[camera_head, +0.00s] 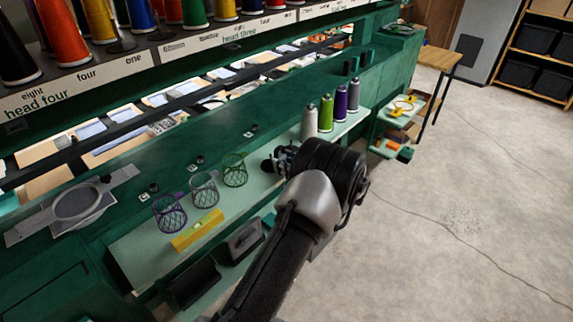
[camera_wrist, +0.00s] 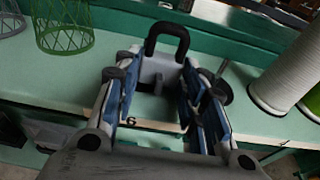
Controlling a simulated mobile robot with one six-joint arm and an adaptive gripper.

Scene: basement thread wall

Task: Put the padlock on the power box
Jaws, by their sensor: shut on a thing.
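The padlock (camera_wrist: 160,68) has a grey body and a black shackle. In the wrist view it sits between the blue-padded fingers of my gripper (camera_wrist: 158,105), shackle pointing away from me. My gripper is shut on it, over the pale green shelf. In the head view my gripper (camera_head: 280,160) is at the shelf between the wire baskets and the thread cones, largely hidden by my arm, and the padlock cannot be made out clearly there. I cannot tell for certain which thing is the power box.
Wire baskets (camera_head: 204,190) and a yellow level (camera_head: 197,231) are left of my gripper on the shelf (camera_head: 135,254). Thread cones, including a white one (camera_head: 308,124), stand to its right. A grey cabinet (camera_head: 492,35) stands far back. The concrete floor at right is open.

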